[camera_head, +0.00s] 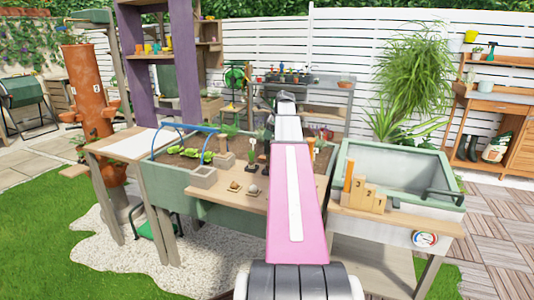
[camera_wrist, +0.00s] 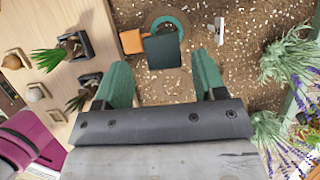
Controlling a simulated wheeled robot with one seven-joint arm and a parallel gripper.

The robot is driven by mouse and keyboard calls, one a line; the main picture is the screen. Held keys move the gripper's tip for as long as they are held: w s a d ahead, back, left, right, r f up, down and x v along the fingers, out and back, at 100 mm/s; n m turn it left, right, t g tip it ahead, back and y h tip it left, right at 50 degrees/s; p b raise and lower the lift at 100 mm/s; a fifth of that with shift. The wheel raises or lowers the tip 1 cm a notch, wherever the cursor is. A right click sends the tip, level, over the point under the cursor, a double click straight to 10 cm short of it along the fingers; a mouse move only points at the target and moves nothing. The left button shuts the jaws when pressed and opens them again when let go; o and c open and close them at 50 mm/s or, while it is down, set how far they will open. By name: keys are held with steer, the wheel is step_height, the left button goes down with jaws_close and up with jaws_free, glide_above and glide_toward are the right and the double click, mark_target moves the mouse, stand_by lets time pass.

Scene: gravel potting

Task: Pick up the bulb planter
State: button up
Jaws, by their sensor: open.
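What looks like the bulb planter (camera_wrist: 162,52) lies on the gravelly soil in the wrist view. It shows a dark green block, with a teal ring (camera_wrist: 184,22) just beyond it and an orange piece at its left. I cannot tell how these parts join. My gripper (camera_wrist: 160,68) is open, with its two green fingers apart. The dark block is ahead of the gap between the fingertips, and nothing shows held between them. In the head view my arm covers this part of the bed, and the planter cannot be made out there.
Small dark plant pots (camera_wrist: 76,45) stand on the wooden ledge at left in the wrist view. Purple-flowered plants (camera_wrist: 298,92) are at right. A small white-topped marker (camera_wrist: 219,30) stands in the soil. In the head view, a green basin (camera_head: 440,205) with numbered wooden steps (camera_head: 365,196) stands right of my arm.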

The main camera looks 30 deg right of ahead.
mark_target(267, 154)
steer(key=x, duration=0.4)
steer(key=shift+w+f, duration=0.1)
steer(key=shift+w, duration=0.25)
steer(key=c, duration=1)
steer(key=shift+r, duration=10.05)
